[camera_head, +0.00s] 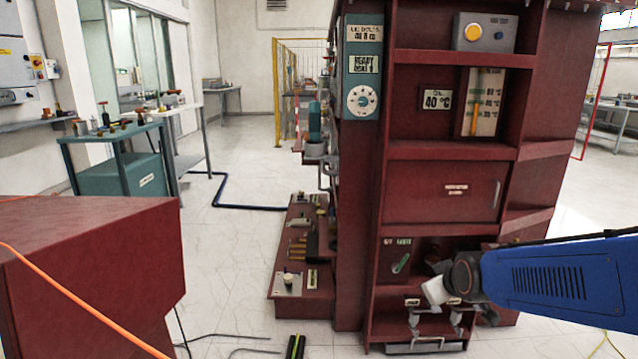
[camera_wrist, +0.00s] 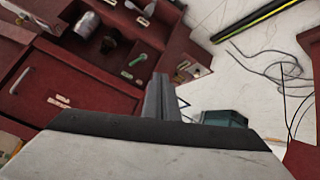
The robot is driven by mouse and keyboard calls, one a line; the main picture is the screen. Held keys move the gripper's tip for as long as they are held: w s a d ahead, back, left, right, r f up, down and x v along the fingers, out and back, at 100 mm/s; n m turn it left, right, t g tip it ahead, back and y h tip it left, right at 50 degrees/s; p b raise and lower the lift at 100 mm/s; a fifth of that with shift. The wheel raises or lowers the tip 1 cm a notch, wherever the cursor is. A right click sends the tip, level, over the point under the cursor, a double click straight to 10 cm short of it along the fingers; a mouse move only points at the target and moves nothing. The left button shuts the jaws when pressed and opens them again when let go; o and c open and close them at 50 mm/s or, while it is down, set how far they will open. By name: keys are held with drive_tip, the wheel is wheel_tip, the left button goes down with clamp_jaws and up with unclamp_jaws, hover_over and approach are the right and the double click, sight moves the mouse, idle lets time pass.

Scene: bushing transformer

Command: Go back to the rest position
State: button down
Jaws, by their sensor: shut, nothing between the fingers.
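My gripper shows in the wrist view (camera_wrist: 163,88) as grey fingers pressed together, with nothing held between them. In the head view my blue arm reaches in from the right, and its wrist end is in front of the lower shelves of the dark red cabinet (camera_head: 445,149). The fingers are hard to make out in the head view. The cabinet's closed drawer front with a handle (camera_head: 440,192) is above the wrist. In the wrist view the cabinet (camera_wrist: 75,100) fills the left side, tilted.
A red block-like surface (camera_head: 90,265) stands at the near left with an orange cable over it. A low red ledge with fittings (camera_head: 300,262) juts left of the cabinet. Cables lie on the floor (camera_head: 225,290). The left-middle floor is mostly clear.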

drive_tip(key=s+r+m+g, duration=0.1)
drive_tip(key=s+m+g, duration=0.1)
drive_tip(key=s, duration=1)
drive_tip(key=s+d+r+m+g, duration=0.1)
drive_tip(key=s+m+g, duration=0.1)
drive_tip(key=s, duration=1.1)
drive_tip(key=shift+s+d+r+m+g, duration=0.2)
drive_tip(key=shift+r+m+g, duration=0.1)
drive_tip(key=shift+m, duration=0.1)
